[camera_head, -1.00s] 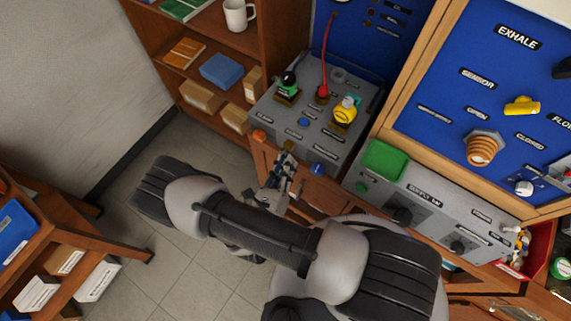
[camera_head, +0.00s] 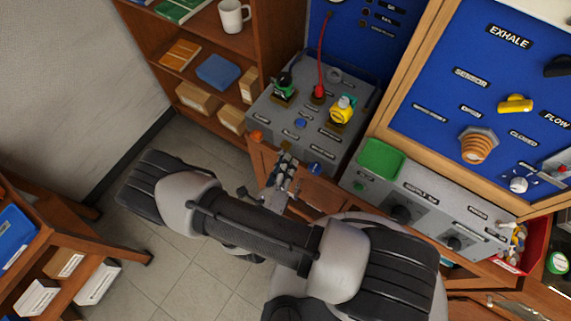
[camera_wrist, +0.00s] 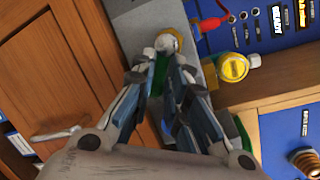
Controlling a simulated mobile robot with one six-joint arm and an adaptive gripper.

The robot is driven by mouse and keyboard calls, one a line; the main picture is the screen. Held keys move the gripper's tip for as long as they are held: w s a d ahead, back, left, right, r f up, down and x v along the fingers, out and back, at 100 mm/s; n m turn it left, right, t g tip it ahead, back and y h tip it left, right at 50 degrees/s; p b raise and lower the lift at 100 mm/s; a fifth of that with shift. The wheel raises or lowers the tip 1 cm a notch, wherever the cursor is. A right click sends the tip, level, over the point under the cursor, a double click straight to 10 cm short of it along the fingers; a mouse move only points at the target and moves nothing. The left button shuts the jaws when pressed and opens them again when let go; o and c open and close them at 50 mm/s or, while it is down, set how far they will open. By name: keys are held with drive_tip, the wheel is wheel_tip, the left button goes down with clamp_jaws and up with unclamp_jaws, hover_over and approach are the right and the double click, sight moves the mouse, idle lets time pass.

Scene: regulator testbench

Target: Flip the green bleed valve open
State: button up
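A green valve with a black top (camera_head: 283,88) stands on the back left of the grey bench box (camera_head: 262,113) in the head view. I cannot read its label. My gripper (camera_head: 286,160) is low at the box's front edge, apart from that valve and nearer the camera. In the wrist view my gripper (camera_wrist: 162,72) has its fingers spread with a gap between them. A pale round cap (camera_wrist: 167,42) shows just beyond the tips, and something green shows between the fingers; I cannot tell whether either touches them.
A yellow knob (camera_head: 342,110) and a red lever (camera_head: 320,90) stand on the same box. A green tray (camera_head: 380,159) lies to the right. A wooden shelf (camera_head: 284,30) stands behind left.

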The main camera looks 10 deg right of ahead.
drive_tip(key=o, duration=0.5)
drive_tip(key=shift+c, duration=0.2)
drive_tip(key=shift+s+a, duration=0.1)
drive_tip(key=shift+s, duration=0.05)
drive_tip(key=v, duration=1.1)
drive_tip(key=shift+s+a, duration=0.15)
drive_tip(key=shift+s, duration=0.2)
drive_tip(key=shift+r, duration=0.15)
drive_tip(key=d+r+n+g+y+b, duration=0.3)
drive_tip(key=d+r+n+g, duration=0.2)
drive_tip(key=r+n, duration=0.9)
drive_tip(key=s+d+r+n+g+y+b, duration=0.1)
drive_tip(key=d+r+n+g+y+b, duration=0.2)
drive_tip(key=d+r+n, duration=0.7)
wheel_tip(320, 180, up, 5)
drive_tip(key=n+g+y, duration=0.1)
drive_tip(key=n+g, duration=0.1)
drive_tip(key=n, duration=0.4)
drive_tip(key=shift+s+d+f, duration=0.15)
drive_tip(key=shift+s+d, duration=0.05)
drive_tip(key=shift+d, duration=0.05)
